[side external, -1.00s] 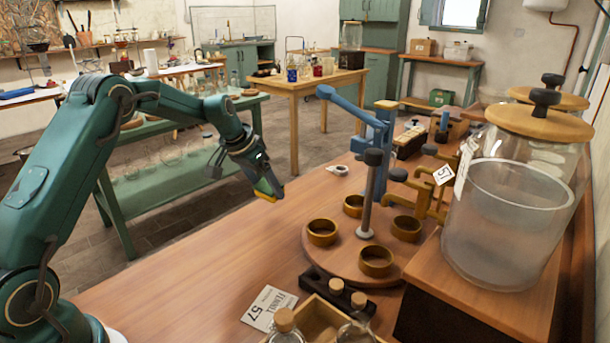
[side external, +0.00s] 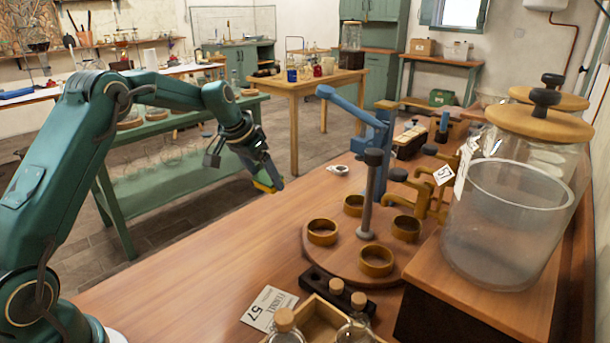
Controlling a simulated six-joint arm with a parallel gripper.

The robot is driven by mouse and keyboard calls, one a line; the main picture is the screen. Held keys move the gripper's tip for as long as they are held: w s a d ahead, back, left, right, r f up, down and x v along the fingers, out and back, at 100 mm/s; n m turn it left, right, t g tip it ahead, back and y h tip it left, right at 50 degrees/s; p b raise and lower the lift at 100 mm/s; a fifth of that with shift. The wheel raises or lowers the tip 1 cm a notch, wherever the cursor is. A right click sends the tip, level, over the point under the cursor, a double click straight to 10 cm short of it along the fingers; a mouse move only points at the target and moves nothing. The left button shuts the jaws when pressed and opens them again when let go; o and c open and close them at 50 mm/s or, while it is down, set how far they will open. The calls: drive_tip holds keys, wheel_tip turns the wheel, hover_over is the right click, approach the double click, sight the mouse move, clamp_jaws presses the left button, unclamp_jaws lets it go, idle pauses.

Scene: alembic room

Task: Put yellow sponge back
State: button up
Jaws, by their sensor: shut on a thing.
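The yellow sponge (side external: 264,187) is small, with a yellow face and a darker blue-green edge. My gripper (side external: 262,172) is shut on it and holds it tilted, pointing down, beside the left edge of the wooden worktop (side external: 210,265). The gap between the sponge and the worktop is hard to judge from this view. My gripper's fingers are small and partly hidden.
A large glass jar (side external: 505,235) is at the far right. A labelled card (side external: 268,308) lies in front. The worktop's left part is clear.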

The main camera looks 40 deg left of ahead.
drive_tip(key=shift+s+d+f+m+g, duration=0.3)
drive_tip(key=shift+s+f, duration=0.25)
drive_tip(key=shift+s, duration=0.25)
drive_tip(key=s+r+g, duration=0.2)
drive_tip(key=s+r, duration=0.2)
drive_tip(key=s, duration=1.3)
hover_over(260, 270)
drive_tip(key=f, duration=0.4)
drive_tip(key=s+f, duration=0.1)
drive_tip(key=f, duration=0.2)
drive_tip(key=shift+s+x, duration=0.15)
drive_tip(key=shift+x, duration=0.8)
drive_tip(key=shift+s+x, duration=0.2)
drive_tip(key=shift+x, duration=0.75)
drive_tip(key=shift+f, duration=0.25)
drive_tip(key=o, duration=1.2)
